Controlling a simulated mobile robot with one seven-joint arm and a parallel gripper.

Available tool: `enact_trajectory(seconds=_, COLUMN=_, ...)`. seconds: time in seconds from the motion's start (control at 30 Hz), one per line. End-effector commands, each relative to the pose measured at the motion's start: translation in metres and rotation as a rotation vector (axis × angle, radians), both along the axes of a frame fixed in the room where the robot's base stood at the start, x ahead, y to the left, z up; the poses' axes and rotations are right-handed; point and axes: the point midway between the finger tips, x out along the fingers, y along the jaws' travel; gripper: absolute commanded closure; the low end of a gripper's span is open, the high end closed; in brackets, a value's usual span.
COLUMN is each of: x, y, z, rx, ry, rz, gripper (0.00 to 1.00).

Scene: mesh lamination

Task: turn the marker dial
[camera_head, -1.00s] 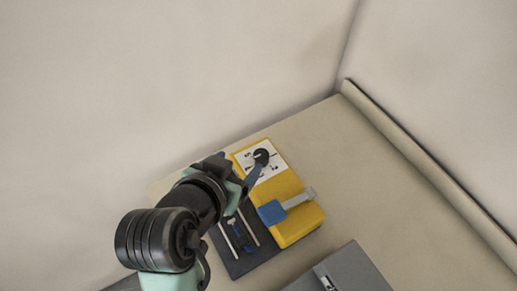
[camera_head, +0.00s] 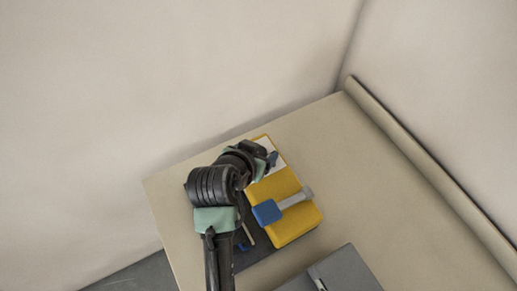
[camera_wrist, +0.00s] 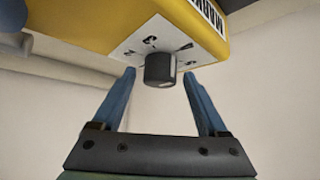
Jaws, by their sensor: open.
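The marker dial (camera_wrist: 160,68) is a dark round knob on a white numbered plate (camera_wrist: 135,38) on the yellow machine (camera_wrist: 85,22) in the wrist view. My gripper (camera_wrist: 158,74) is open. Its two blue fingers stand apart, one to each side of the dial in the picture; I cannot tell whether they touch it. In the head view my arm covers the dial, and a corner of the white plate (camera_head: 266,143) shows beside my gripper (camera_head: 270,160). The yellow machine (camera_head: 290,226) stands on the table.
A blue-ended lever (camera_head: 267,212) with a grey tip lies across the yellow machine. A dark base (camera_head: 262,248) is beside it, and a grey box (camera_head: 345,270) is at the front. The table (camera_head: 375,190) to the right is clear, up to a raised edge (camera_head: 430,165).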

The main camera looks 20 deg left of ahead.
Motion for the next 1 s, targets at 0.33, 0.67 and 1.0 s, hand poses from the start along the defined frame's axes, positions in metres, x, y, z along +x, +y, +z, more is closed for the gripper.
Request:
enact_trajectory(seconds=0.33, x=0.0011, y=-0.0002, z=-0.0013, rx=0.0, ry=0.0, rz=0.0, gripper=0.33)
enact_trajectory(seconds=0.67, x=0.001, y=-0.0002, z=-0.0011, rx=0.0, ry=0.001, rz=0.0, gripper=0.92)
enact_trajectory(seconds=1.0, x=0.0008, y=-0.0013, z=-0.0002, rx=-0.002, ry=0.002, rz=0.021, gripper=1.0)
